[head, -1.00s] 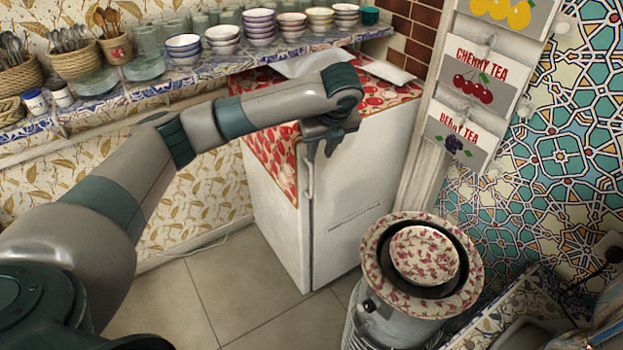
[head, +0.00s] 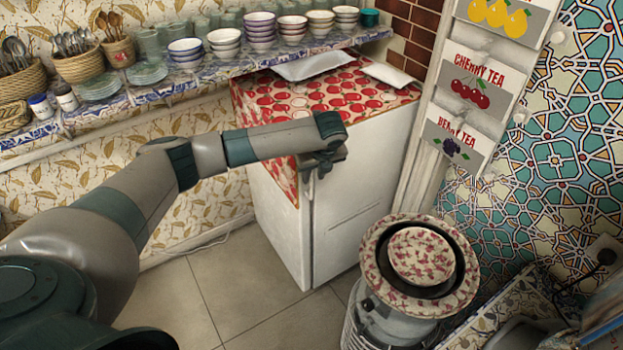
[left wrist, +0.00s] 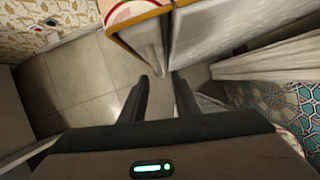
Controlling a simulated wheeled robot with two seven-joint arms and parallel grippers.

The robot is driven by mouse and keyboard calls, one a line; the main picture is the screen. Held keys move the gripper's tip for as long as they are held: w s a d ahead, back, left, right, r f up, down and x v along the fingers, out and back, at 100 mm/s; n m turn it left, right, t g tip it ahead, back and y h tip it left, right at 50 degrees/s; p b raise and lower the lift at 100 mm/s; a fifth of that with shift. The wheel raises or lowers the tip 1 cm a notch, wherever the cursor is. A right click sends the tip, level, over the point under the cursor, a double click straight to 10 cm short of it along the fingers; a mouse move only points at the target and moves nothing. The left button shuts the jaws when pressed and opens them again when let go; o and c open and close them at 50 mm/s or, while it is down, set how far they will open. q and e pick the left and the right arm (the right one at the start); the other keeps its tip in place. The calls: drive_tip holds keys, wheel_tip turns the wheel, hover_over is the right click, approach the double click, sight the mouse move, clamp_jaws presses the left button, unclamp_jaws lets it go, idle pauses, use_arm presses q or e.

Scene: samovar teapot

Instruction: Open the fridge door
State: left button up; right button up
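The white fridge (head: 275,215) stands below the shelf with a red patterned cloth on its top. Its door (head: 350,230) looks shut in the head view. My left gripper (head: 318,172) is at the upper door edge, on the handle side, and hides much of the handle. In the left wrist view, my two fingers (left wrist: 161,80) are apart. My right gripper is not in view.
A samovar-like metal vessel with a floral bowl (head: 422,257) on top stands right of the fridge, close in front of the door. A shelf (head: 130,97) with bowls, jars and baskets runs behind my left arm. Tiled floor (head: 240,280) is free left of the fridge.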

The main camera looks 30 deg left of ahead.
sight(312, 180)
use_arm(q)
drive_tip(key=shift+p+x, duration=0.4)
drive_tip(key=shift+x, duration=2.2)
clamp_jaws()
